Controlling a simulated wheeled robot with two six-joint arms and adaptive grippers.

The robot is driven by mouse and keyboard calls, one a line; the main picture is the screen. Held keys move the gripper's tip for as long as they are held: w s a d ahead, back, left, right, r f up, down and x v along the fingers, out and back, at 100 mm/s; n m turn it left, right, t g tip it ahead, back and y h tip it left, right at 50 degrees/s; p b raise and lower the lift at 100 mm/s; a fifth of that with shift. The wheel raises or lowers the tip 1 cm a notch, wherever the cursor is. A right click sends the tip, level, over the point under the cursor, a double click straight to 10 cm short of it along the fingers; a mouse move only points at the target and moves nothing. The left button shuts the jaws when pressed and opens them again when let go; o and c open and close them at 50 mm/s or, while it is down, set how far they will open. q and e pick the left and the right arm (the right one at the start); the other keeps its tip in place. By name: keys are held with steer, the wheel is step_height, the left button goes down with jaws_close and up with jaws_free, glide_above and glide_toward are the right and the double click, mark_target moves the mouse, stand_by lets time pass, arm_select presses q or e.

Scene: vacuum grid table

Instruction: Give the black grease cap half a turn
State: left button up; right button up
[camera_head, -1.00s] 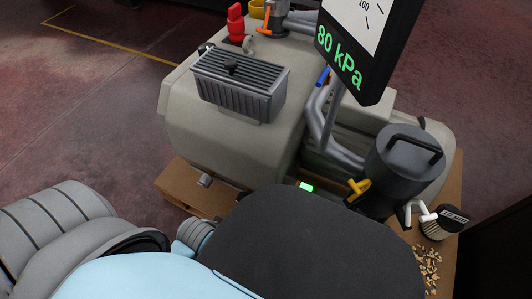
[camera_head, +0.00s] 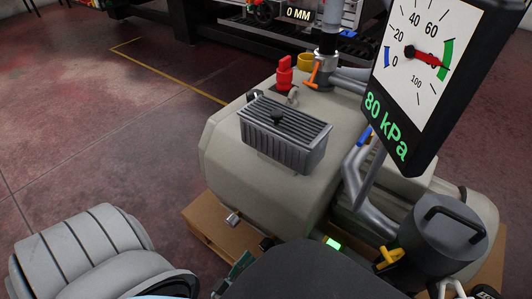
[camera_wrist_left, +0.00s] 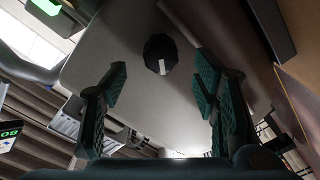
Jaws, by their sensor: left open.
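The black grease cap (camera_wrist_left: 160,50) is a dark, many-sided knob with a white mark on its lower part. In the left wrist view it sits on a pale grey housing face, beyond and between the fingertips. My left gripper (camera_wrist_left: 161,84) is open, with a green ribbed pad on either side and nothing between them; neither pad touches the cap. In the head view only a green piece of the left gripper (camera_head: 240,264) shows at the lower middle, beside the housing's near end. A small dark shape there may be the cap. My right gripper is not in view.
The beige pump housing (camera_head: 225,165) stands on a wooden pallet (camera_head: 205,235). A finned grey box (camera_head: 288,150), red valve handle (camera_head: 284,75) and dark canister (camera_head: 440,240) crowd it. The gauge (camera_head: 418,80) reads 80 kPa. Floor to the left is open.

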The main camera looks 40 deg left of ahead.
mark_target(264, 250)
arm_select(q)
steer(key=w, duration=0.6)
steer(key=shift+w+a+b, duration=0.2)
steer(key=shift+w+b, duration=0.1)
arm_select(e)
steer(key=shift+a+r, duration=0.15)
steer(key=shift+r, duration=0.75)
arm_select(q)
steer(key=shift+c, duration=0.2)
steer(key=c, duration=1.1)
steer(key=shift+c, duration=0.2)
steer(key=shift+m, duration=0.3)
